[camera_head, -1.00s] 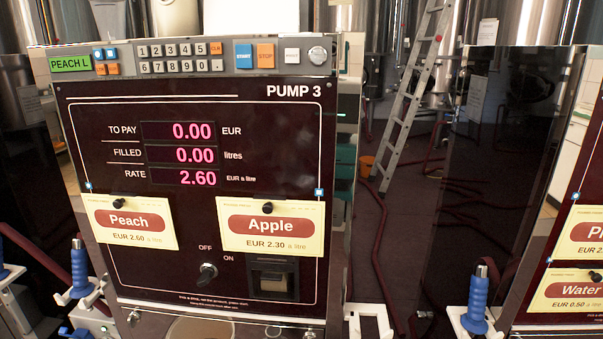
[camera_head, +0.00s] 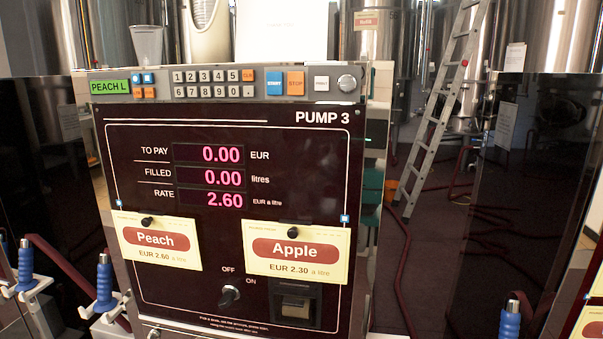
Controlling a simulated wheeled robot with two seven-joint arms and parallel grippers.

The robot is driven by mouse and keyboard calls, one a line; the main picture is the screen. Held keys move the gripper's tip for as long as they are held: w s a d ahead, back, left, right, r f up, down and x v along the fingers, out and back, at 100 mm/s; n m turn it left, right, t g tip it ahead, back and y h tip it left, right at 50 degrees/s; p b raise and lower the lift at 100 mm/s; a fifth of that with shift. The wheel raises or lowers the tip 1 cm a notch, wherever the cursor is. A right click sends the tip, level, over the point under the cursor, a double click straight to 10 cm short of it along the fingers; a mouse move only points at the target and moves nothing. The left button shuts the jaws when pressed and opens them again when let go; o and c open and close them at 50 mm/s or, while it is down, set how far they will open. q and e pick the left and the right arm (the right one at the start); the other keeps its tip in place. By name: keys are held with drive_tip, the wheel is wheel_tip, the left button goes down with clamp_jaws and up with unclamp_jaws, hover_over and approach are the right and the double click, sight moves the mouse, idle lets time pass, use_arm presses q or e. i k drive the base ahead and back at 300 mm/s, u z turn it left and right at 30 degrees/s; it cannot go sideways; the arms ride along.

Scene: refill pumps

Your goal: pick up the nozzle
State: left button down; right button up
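Several blue-handled nozzles stand in white holders low in the head view. One nozzle (camera_head: 105,283) is just left of Pump 3 (camera_head: 230,120), upright in its holder (camera_head: 108,318). Another nozzle (camera_head: 26,268) is at the far left edge in its own holder. A third nozzle (camera_head: 510,321) is at the lower right, cut off by the bottom edge. Pump 3 shows 0.00 to pay, 0.00 filled and a rate of 2.60. Neither of my grippers is in view.
A clear cup (camera_head: 147,45) stands on top of the pump. Dark pump cabinets stand on both sides.

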sight(106, 303)
drive_tip(key=u, duration=1.3)
